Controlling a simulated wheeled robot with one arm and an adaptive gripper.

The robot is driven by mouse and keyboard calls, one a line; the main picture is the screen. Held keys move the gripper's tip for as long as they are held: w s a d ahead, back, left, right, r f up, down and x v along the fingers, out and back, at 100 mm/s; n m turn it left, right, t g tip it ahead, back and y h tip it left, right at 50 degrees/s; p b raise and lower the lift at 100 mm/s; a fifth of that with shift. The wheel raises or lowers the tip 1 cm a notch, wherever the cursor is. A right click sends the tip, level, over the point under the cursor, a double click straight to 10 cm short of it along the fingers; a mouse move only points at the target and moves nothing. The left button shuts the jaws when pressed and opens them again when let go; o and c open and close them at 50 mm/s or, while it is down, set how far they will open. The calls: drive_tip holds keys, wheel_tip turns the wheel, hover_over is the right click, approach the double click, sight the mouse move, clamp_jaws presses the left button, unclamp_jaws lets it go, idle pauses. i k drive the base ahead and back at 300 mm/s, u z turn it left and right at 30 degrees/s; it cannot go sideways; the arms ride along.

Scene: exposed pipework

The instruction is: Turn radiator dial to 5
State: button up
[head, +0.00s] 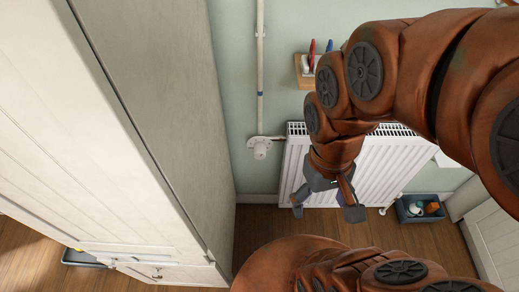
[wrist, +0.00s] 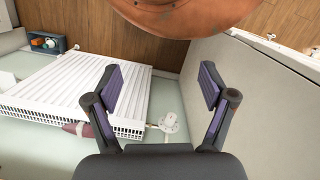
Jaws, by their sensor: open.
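The white radiator dial (head: 261,150) sits on the wall at the radiator's upper left corner, at the foot of a vertical pipe, in the head view. It also shows in the wrist view (wrist: 169,123), low between my fingers and beyond them. Its markings are too small to read. The white ribbed radiator (head: 375,165) is partly hidden behind my arm. My gripper (head: 326,210) is open and empty, in front of the radiator's lower left part in the head view, right of and below the dial. In the wrist view my gripper (wrist: 161,88) has its fingers wide apart.
A tall cabinet (head: 130,130) stands close on the left. A pale pipe (head: 260,60) with a blue band runs up the wall. A small wooden shelf (head: 303,72) holds red and blue items above the radiator. A blue crate (head: 405,216) stands on the floor at right.

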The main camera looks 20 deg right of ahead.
sight(260, 148)
drive_tip(key=u, duration=2.1)
drive_tip(key=k, duration=1.4)
drive_tip(key=u, duration=0.3)
